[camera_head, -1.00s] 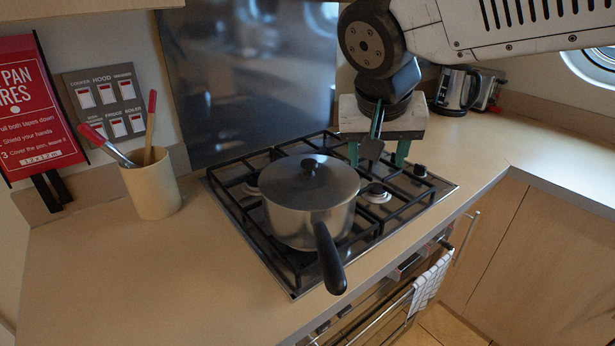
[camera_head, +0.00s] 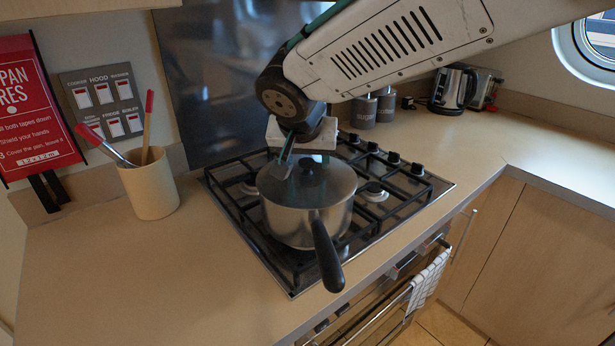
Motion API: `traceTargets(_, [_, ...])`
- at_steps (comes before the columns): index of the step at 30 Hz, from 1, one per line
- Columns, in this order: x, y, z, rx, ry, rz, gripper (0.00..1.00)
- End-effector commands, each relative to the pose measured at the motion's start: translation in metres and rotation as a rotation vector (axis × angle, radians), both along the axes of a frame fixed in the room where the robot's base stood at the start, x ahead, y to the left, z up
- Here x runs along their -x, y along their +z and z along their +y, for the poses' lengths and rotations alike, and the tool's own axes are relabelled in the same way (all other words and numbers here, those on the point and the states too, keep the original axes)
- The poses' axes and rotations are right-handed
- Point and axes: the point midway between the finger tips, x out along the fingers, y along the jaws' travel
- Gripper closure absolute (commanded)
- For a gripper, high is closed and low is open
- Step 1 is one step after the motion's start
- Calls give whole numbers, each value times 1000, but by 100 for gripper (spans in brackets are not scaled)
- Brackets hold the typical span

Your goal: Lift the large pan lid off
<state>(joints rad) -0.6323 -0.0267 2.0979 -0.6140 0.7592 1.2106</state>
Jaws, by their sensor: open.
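A large steel pan (camera_head: 290,225) stands upright on the hob, its black handle (camera_head: 327,256) pointing toward the front edge. The grey metal pan lid (camera_head: 325,188) sits flat on it, with a dark knob (camera_head: 309,168) at its middle. My gripper (camera_head: 303,161) is open and points down at the rear of the lid, close to the knob. A dark finger or bracket shows left of the knob. The fingertips are small and partly dark, so I cannot tell if they touch the knob.
The black hob grates (camera_head: 385,200) surround the pan. A utensil pot (camera_head: 149,186) stands to the left, and storage canisters (camera_head: 375,106) and a kettle (camera_head: 453,90) stand at the back right. A steel splashback (camera_head: 215,80) rises behind. The front left counter (camera_head: 150,270) is clear.

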Motion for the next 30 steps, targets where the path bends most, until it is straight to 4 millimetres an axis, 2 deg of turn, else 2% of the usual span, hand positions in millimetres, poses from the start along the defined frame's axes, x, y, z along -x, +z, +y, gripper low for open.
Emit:
traceTargets(5, [0,0,0,-1,1,-1,45])
traceTargets(6, [0,0,0,-1,1,-1,50])
traceTargets(11, [0,0,0,-1,1,-1,95])
traceTargets(12, [0,0,0,-1,1,-1,100])
traceTargets(23, [0,3,0,-2,0,-2,100])
traceTargets(30, [0,24,1,-3,0,-5,100])
